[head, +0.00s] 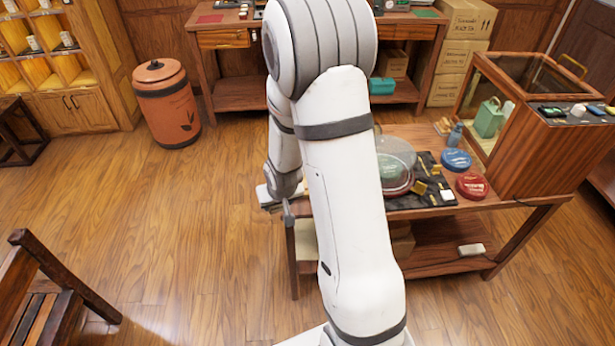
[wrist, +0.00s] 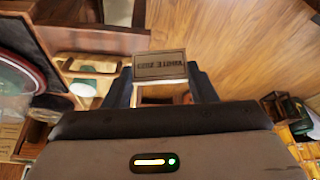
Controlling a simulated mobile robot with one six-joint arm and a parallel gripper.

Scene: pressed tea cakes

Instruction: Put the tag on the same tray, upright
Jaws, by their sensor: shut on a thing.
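My gripper (wrist: 161,82) is shut on a small brown tag (wrist: 160,64) with a pale frame and dark lettering, which appears upside down or mirrored in the wrist view. The tag is held between the two dark fingertips, clear of any surface. In the head view my gripper (head: 287,212) is at the left end of the wooden table, partly hidden by my arm; the tag cannot be made out there. A light wooden tray-like piece (wrist: 112,67) lies left of the tag in the wrist view. Which tray is meant cannot be told.
On the table (head: 515,205) are a glass dome (head: 397,153), a black mat (head: 408,203) with small gold pieces, a blue disc (head: 456,160) and a red disc (head: 471,185). A glazed wooden cabinet (head: 535,150) stands at right.

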